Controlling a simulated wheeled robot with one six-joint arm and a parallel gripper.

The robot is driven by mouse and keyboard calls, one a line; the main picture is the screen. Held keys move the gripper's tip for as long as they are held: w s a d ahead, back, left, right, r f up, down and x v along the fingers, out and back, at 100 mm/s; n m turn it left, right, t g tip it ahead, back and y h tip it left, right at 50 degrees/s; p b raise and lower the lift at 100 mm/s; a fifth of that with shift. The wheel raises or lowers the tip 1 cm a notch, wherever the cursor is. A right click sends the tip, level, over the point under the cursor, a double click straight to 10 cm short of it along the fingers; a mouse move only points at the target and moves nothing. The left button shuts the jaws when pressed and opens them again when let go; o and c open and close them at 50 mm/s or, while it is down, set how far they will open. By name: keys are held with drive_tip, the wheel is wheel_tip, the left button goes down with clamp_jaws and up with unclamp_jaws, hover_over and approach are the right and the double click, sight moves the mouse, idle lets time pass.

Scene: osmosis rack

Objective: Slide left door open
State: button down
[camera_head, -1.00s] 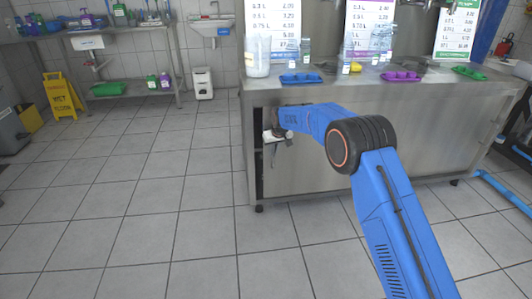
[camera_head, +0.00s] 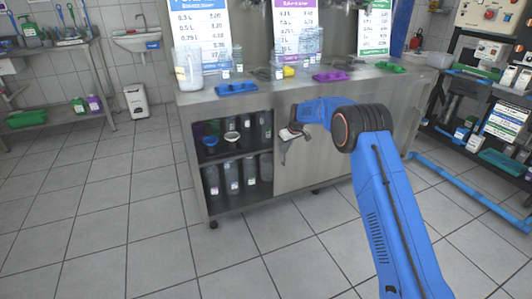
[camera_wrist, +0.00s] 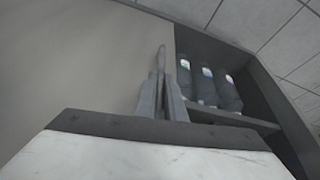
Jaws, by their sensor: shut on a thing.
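The left door (camera_head: 305,177) is a plain metal panel on the front of the steel counter cabinet. It stands slid to the right, so the left compartment is open. My gripper (camera_head: 285,150) is at the door's left edge and is shut on the door; the exact gripped part is hard to make out. In the wrist view, the gripper fingers (camera_wrist: 161,95) are close together against the pale door panel (camera_wrist: 75,65), with the open compartment to their right.
Several dark bottles (camera_head: 232,177) stand on the cabinet's shelves (camera_head: 235,200). A blue tray (camera_head: 236,88) and a purple tray (camera_head: 331,76) lie on the countertop. Blue pipes (camera_head: 465,180) run along the floor at right. The floor in front is clear.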

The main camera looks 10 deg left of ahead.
sight(318, 141)
drive_tip(key=w+d, duration=0.3)
drive_tip(key=d, duration=0.2)
drive_tip(key=w+d, duration=0.4)
drive_tip(key=d, duration=0.2)
drive_tip(key=w+d, duration=0.3)
drive_tip(key=d, duration=0.2)
drive_tip(key=shift+w+d, duration=0.15)
drive_tip(key=shift+d, duration=0.25)
drive_tip(key=c, duration=1.8)
unclamp_jaws()
drive_tip(key=shift+c, duration=0.2)
drive_tip(key=v, duration=1.7)
drive_tip(key=shift+r, duration=0.15)
drive_tip(key=shift+d, duration=0.15)
